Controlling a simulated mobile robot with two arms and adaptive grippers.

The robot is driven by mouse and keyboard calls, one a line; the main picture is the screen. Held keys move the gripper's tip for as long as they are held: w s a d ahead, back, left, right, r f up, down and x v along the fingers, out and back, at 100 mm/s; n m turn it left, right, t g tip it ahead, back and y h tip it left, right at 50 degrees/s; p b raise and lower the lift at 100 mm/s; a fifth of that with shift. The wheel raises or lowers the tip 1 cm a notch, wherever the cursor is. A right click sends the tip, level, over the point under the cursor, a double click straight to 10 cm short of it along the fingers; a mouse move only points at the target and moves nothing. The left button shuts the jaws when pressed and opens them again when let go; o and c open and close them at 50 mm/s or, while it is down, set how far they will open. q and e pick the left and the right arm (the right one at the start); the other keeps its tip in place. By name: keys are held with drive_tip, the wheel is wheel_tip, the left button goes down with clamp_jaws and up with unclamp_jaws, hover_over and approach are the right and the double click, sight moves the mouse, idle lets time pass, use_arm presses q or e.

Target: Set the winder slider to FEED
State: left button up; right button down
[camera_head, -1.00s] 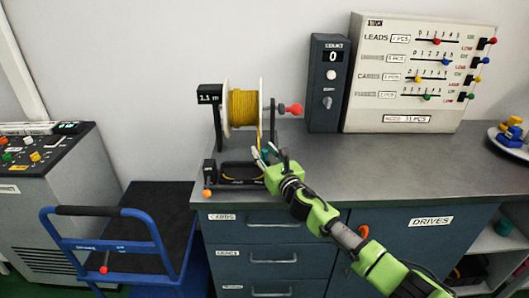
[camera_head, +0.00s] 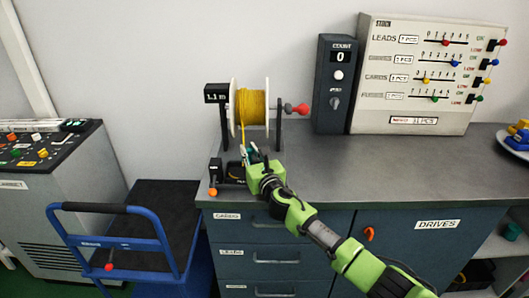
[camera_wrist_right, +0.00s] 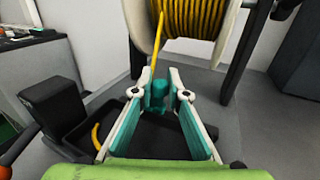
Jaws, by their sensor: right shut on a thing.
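The winder has a spool of yellow cable (camera_head: 252,107) on a stand at the left of the bench top, with a dark base tray in front of it. My right gripper (camera_head: 254,154) is at the front of the winder, just below the spool. In the right wrist view its fingers (camera_wrist_right: 158,90) are closed on a small teal slider knob (camera_wrist_right: 157,98) above the dark tray (camera_wrist_right: 150,138). Yellow cable runs down behind the knob. The slider's track and any FEED marking are hidden or too small to read. My left gripper is not in view.
A dark counter box (camera_head: 332,90) reading 0 and a white panel of sliders (camera_head: 425,75) stand to the right. A red-ended crank (camera_head: 300,109) sticks out right of the spool. An orange knob (camera_head: 213,191) is at the winder's front left. The bench middle is clear.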

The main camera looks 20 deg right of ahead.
drive_tip(key=shift+a, duration=0.3)
drive_tip(key=c, duration=2.1)
unclamp_jaws()
drive_tip(key=shift+o, duration=0.6)
drive_tip(key=shift+w+a, duration=0.1)
drive_tip(key=shift+a, duration=0.05)
drive_tip(key=shift+s+d, duration=0.25)
drive_tip(key=shift+s, duration=0.05)
drive_tip(key=s, duration=0.7)
drive_tip(key=s+d, duration=0.1)
drive_tip(key=s, duration=0.3)
drive_tip(key=shift+s, duration=0.2)
